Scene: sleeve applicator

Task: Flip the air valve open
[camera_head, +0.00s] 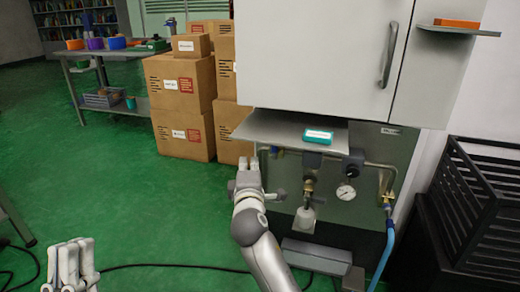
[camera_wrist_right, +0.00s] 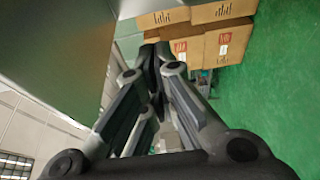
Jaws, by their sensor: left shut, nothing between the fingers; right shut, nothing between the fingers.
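The air pipework hangs under the wall cabinet in the head view. A brass valve fitting (camera_head: 309,184) sits mid-pipe above a small whitish bowl (camera_head: 305,219). A round gauge (camera_head: 346,192) is to its right, and a brass fitting (camera_head: 388,200) joins the pipe to a blue hose (camera_head: 385,250). Which part is the valve's lever is too small to tell. My right gripper (camera_head: 248,168) is shut and empty, left of the pipework near the pipe's left end; contact cannot be told. Its closed fingers fill the right wrist view (camera_wrist_right: 154,62). My left gripper (camera_head: 77,246) is shut and empty at lower left.
A black slatted crate (camera_head: 480,210) stands at right. Cardboard boxes (camera_head: 180,85) and a side table (camera_head: 110,53) are behind. Green floor is open at left; a black cable crosses it.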

